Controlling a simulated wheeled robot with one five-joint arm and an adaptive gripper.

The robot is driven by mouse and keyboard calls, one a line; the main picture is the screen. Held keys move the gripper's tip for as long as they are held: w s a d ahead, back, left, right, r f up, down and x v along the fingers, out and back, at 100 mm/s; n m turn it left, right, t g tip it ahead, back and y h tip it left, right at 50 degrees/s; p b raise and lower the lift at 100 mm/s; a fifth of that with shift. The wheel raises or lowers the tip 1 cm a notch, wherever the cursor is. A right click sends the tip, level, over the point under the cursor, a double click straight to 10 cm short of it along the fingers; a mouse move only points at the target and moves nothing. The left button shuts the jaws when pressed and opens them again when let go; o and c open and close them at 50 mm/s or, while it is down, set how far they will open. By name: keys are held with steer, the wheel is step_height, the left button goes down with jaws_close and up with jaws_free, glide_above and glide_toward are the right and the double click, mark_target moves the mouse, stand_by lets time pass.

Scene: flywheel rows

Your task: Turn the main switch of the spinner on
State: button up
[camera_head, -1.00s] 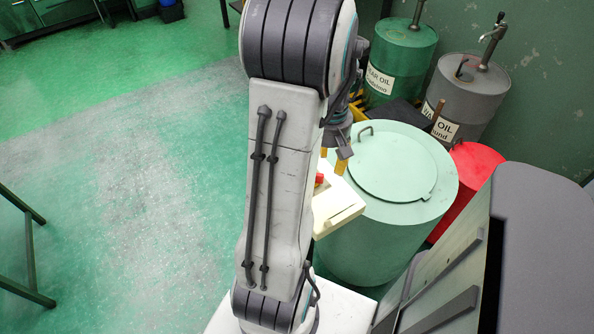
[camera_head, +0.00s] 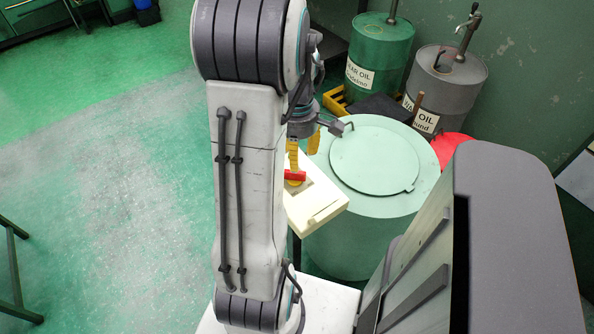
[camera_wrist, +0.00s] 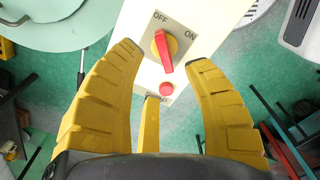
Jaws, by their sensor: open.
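The spinner (camera_head: 345,240) is a pale green drum with a round lid. A cream switch box (camera_head: 322,203) stands at its left side. The main switch (camera_head: 295,176) is a red handle on a yellow round base. In the wrist view the switch handle (camera_wrist: 163,52) points up, slightly left, towards the OFF mark, with ON to its right. A small red button (camera_wrist: 166,88) sits below it. My gripper (camera_head: 303,149) is open and empty above the box. In the wrist view its yellow fingers (camera_wrist: 165,56) lie on either side of the switch, apart from the handle in the picture.
A green oil drum (camera_head: 383,45) and a grey oil drum (camera_head: 445,90) with taps stand behind the spinner. A red container (camera_head: 452,147) is partly hidden behind it. A grey machine (camera_head: 510,200) fills the right. The green floor (camera_head: 110,180) at left is mostly clear.

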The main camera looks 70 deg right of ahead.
mark_target(295, 176)
steer(key=shift+f+b, duration=0.4)
steer(key=shift+f, duration=3.15)
steer(key=shift+o, duration=0.2)
jaws_close()
